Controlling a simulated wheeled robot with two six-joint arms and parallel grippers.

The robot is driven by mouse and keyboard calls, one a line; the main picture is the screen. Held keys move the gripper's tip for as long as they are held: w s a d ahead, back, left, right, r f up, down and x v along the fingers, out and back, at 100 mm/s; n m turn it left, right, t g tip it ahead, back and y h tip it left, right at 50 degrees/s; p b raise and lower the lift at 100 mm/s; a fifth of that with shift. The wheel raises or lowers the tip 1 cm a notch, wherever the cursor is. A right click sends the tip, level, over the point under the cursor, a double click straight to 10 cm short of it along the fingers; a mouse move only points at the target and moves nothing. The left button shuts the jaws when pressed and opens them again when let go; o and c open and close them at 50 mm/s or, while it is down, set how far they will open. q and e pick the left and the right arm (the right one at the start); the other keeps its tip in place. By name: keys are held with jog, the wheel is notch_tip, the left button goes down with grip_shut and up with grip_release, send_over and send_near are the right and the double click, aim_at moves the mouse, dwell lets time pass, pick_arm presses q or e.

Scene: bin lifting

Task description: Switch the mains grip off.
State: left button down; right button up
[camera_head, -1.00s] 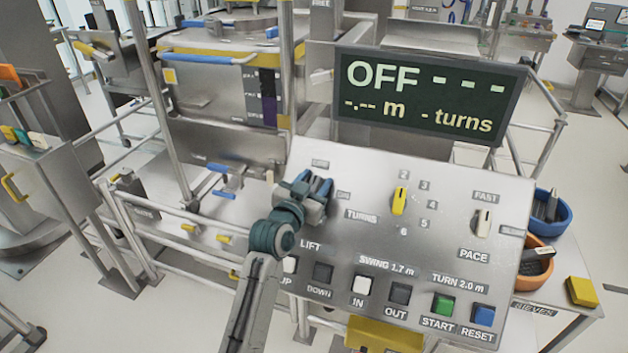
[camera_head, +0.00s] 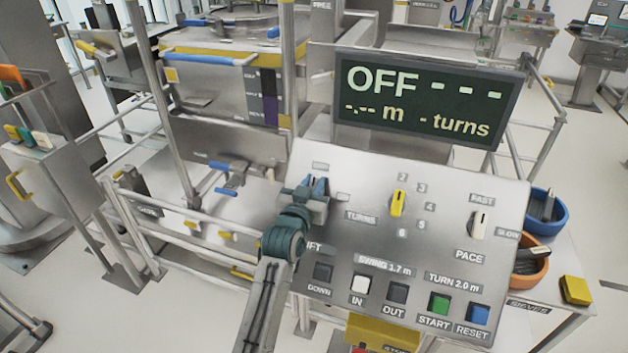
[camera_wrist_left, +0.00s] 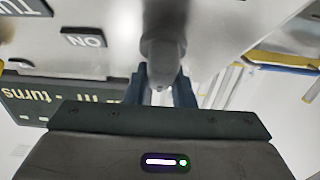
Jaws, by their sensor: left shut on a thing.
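My left gripper (camera_head: 316,187) is at the upper left of the sloped control panel (camera_head: 375,180) and is shut. In the left wrist view a grey, rounded mains grip (camera_wrist_left: 165,45) stands out from the panel between its two dark fingers (camera_wrist_left: 164,90). In the head view the grip is mostly hidden by the gripper. An "ON" label (camera_wrist_left: 84,40) lies beside the grip and reads upside down in the wrist view. The display (camera_head: 430,100) above the panel reads "OFF", with dashes for metres and turns. My right gripper is not in view.
The panel also carries a yellow turns knob (camera_head: 398,203), a white pace knob (camera_head: 479,224) and a lower row of buttons, including a green start button (camera_head: 439,302). A yellow box (camera_head: 380,331) sits below. Blue (camera_head: 546,213) and orange (camera_head: 531,262) bowls stand to the right.

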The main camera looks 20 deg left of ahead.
pick_arm(q)
jog(key=c, duration=1.4)
grip_release()
jog(key=shift+o, duration=0.8)
jog(key=shift+s, duration=0.1)
jog(key=shift+s+f, duration=0.1)
jog(key=shift+s, duration=0.1)
jog(key=s+b, duration=0.4)
jog(key=s, duration=0.6)
jog(key=shift+s+a, duration=0.15)
